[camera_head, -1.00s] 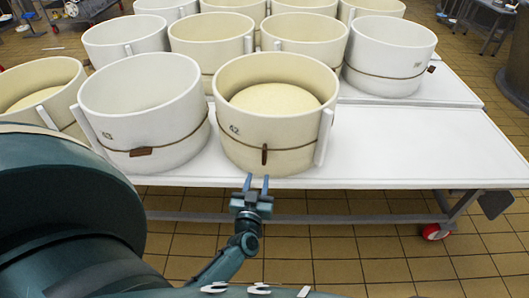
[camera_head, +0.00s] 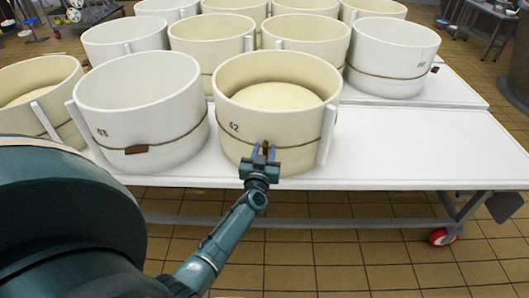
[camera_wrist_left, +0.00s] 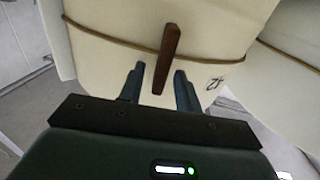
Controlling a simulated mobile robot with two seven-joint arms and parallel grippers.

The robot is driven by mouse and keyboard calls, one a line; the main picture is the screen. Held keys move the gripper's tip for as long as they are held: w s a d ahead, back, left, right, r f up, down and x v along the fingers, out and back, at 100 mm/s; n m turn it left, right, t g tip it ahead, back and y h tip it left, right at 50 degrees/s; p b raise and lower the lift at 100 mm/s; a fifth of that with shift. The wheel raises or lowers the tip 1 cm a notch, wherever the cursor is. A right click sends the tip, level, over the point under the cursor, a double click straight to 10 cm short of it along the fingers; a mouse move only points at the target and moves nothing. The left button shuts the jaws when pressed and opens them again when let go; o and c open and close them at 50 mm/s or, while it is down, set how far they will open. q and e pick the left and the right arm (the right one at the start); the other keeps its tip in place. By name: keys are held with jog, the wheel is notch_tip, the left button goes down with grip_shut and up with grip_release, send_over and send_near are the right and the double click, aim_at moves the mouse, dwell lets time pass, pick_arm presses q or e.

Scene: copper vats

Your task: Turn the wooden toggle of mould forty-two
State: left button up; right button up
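Mould forty-two (camera_head: 232,150) is the cream tub marked 42 at the front edge of the white table. A cord runs around it, and its dark wooden toggle (camera_wrist_left: 169,50) stands nearly upright across the cord. My left gripper (camera_head: 264,154) is at the front of this mould, its fingers open on either side of the toggle. In the left wrist view the toggle's near end reaches between the two fingertips, with a visible gap on both sides. The fingers partly hide the toggle in the head view. My right gripper is not in view.
Mould 43 (camera_head: 142,110), white, stands close on the left with its toggle (camera_head: 136,149) lying along its cord. Several more moulds stand behind. The white table (camera_head: 430,150) is bare to the right. An upright strip (camera_head: 326,135) sticks out at the mould's right side.

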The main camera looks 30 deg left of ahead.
pick_arm(q)
jog(key=c, duration=0.6)
grip_shut()
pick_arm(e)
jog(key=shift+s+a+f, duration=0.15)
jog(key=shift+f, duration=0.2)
pick_arm(q)
jog(key=n+b, duration=0.1)
jog(key=n, duration=0.5)
jog(key=a+f+n+b, duration=0.1)
jog(key=n, duration=0.4)
jog(key=f+n+b, duration=0.1)
jog(key=n+b, duration=0.1)
jog(key=n, duration=0.4)
jog(key=shift+s+a+n, duration=0.3)
jog(key=shift+s+a, duration=0.05)
jog(key=shift+s, duration=0.05)
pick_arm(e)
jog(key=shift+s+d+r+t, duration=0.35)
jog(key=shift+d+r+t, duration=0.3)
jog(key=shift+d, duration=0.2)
pick_arm(q)
jog(key=shift+n, duration=0.3)
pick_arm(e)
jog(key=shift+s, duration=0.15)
